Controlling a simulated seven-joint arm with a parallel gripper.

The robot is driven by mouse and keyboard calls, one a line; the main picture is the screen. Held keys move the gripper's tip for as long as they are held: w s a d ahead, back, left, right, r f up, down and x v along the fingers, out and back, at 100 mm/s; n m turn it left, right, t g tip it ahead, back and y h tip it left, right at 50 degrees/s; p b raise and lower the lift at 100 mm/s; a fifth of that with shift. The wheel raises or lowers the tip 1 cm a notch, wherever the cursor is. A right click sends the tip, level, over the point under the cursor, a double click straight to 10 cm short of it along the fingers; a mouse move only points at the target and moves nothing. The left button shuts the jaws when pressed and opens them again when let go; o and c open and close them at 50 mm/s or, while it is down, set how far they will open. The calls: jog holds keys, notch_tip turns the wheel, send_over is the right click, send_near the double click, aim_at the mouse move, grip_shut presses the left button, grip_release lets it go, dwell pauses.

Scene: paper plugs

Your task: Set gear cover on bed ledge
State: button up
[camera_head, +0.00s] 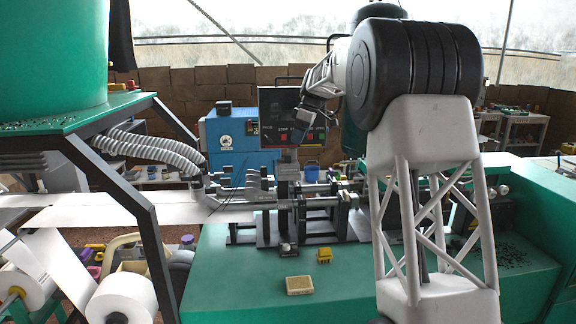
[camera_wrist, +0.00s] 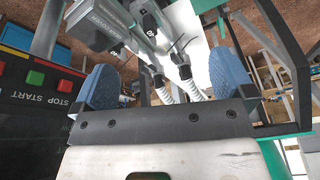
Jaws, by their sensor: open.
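My gripper (camera_head: 305,115) hangs high over the machine, in front of the black control panel in the head view. In the wrist view my gripper (camera_wrist: 165,82) shows two blue finger pads set wide apart with nothing held between them. I cannot single out the gear cover for sure; a grey lettered housing (camera_wrist: 98,22) shows beyond the fingers in the wrist view, and dark grey blocks stand in the machine's middle in the head view. The green bed ledge (camera_head: 225,285) runs along the machine's front and is mostly bare.
A tan box (camera_head: 299,285) and a small yellow block (camera_head: 324,255) lie on the ledge. Rods and dark brackets (camera_head: 320,222) fill the machine's middle. The control panel (camera_head: 292,120) stands behind. A paper roll (camera_head: 122,298) is at lower left.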

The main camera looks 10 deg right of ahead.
aim_at(286, 160)
jog(key=w+f+n, duration=0.1)
jog(key=w+f, duration=0.1)
jog(key=w, duration=0.2)
jog(key=w+f+n, duration=0.1)
jog(key=w+f, duration=0.2)
jog(key=w, duration=0.2)
jog(key=w+f+n, duration=0.2)
jog(key=w, duration=0.3)
jog(key=shift+a+f+g+y, duration=0.15)
jog(key=shift+f+g+y, duration=0.15)
jog(key=shift+y, duration=0.1)
jog(key=shift+x, duration=1.3)
jog(key=shift+x, duration=2.55)
jog(key=shift+a, duration=0.1)
jog(key=shift+c, duration=0.2)
jog(key=c, duration=0.7)
